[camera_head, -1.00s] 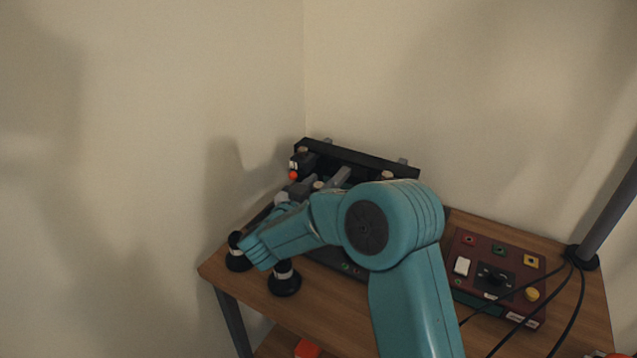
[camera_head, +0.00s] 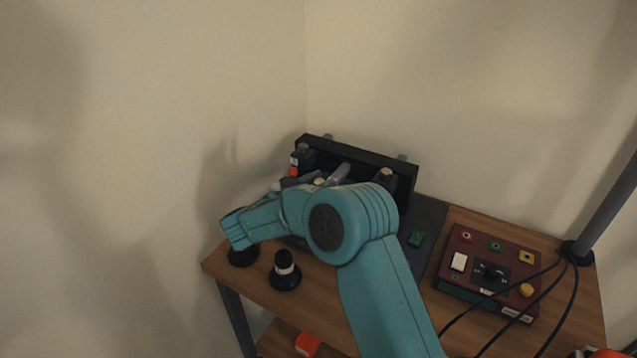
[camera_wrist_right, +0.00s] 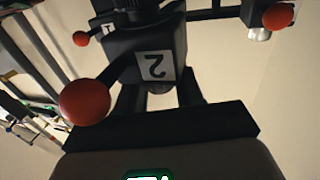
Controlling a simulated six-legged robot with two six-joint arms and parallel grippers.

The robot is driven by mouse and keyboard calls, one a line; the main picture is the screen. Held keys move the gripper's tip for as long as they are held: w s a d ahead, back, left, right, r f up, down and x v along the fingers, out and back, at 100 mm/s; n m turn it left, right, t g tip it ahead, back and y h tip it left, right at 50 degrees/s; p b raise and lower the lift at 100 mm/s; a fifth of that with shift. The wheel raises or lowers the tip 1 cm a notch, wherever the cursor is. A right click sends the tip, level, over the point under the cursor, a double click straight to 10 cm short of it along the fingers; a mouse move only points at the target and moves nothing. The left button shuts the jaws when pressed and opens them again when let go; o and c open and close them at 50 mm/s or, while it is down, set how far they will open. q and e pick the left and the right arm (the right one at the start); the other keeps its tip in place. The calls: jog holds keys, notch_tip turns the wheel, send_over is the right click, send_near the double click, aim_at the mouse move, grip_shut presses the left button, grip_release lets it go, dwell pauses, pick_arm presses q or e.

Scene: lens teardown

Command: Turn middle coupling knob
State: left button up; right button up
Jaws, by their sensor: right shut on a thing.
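In the right wrist view a black coupling block (camera_wrist_right: 152,48) carries a white label with a "2", which appears upside down. My right gripper (camera_wrist_right: 158,88) is shut with its dark fingers either side of a small rounded part under the label, apparently the coupling knob. A red ball (camera_wrist_right: 85,102) on a black arm sticks out left of the block. In the head view the dark coupling rig (camera_head: 360,158) stands at the back of the table, and my teal right arm reaches across in front of it. The fingertips and the knob are hidden there. My left gripper is out of view.
A dark red control box (camera_head: 490,270) with buttons and cables sits at the right of the wooden table (camera_head: 415,315). A black round-based stand (camera_head: 285,272) is near the front left edge; another is partly behind my arm. Walls are close behind and left.

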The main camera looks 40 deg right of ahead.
jog(key=shift+r, duration=0.15)
jog(key=o, duration=0.9)
jog(key=shift+a, duration=0.15)
jog(key=a, duration=1.6)
